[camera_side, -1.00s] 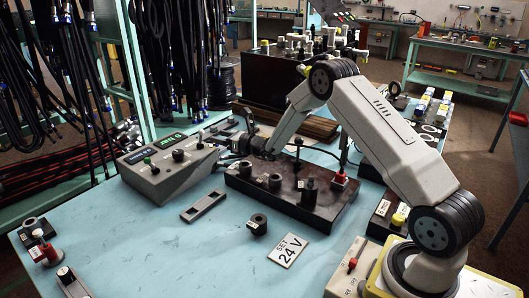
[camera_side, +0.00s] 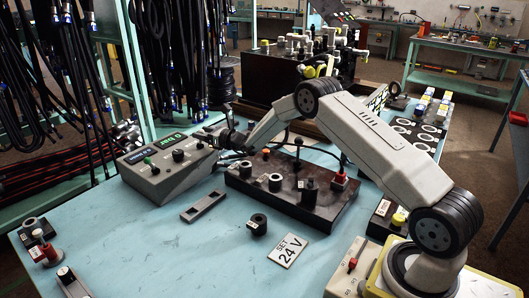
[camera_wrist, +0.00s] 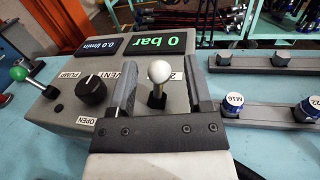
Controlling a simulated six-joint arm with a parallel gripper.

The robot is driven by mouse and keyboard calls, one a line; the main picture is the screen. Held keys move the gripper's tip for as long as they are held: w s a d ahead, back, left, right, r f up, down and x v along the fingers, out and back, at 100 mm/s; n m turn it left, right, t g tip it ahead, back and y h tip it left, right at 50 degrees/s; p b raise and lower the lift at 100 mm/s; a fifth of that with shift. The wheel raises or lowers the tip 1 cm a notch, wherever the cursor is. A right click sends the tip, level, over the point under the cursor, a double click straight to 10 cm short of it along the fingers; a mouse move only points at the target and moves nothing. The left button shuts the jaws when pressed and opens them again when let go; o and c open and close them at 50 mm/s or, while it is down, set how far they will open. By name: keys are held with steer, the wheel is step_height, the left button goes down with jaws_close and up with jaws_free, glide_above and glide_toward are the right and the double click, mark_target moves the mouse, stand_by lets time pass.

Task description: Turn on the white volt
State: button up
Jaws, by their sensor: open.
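A grey control box (camera_side: 165,183) stands on the blue table in the side view. In the wrist view, a white-ball toggle lever (camera_wrist: 158,72) rises from the right part of its top panel (camera_wrist: 62,117). My gripper (camera_wrist: 159,64) is open, with one finger on each side of the lever and a visible gap to the ball. Nothing is held. In the side view my gripper (camera_side: 217,136) is at the box's right end and hides the white ball. A label beside the lever is partly covered.
A black knob (camera_wrist: 91,91) and a green-ball lever (camera_wrist: 20,73) are left of my gripper on the panel. The display (camera_wrist: 165,42) reads 0 bar. A dark block with fittings (camera_side: 290,190) stands right of the box.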

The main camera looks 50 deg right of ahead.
steer(key=shift+w+a, duration=0.1)
steer(key=shift+w, duration=0.3)
jaws_close()
steer(key=shift+d+f+m, duration=0.1)
steer(key=shift+d+m, duration=0.25)
steer(key=shift+m, duration=0.55)
jaws_free()
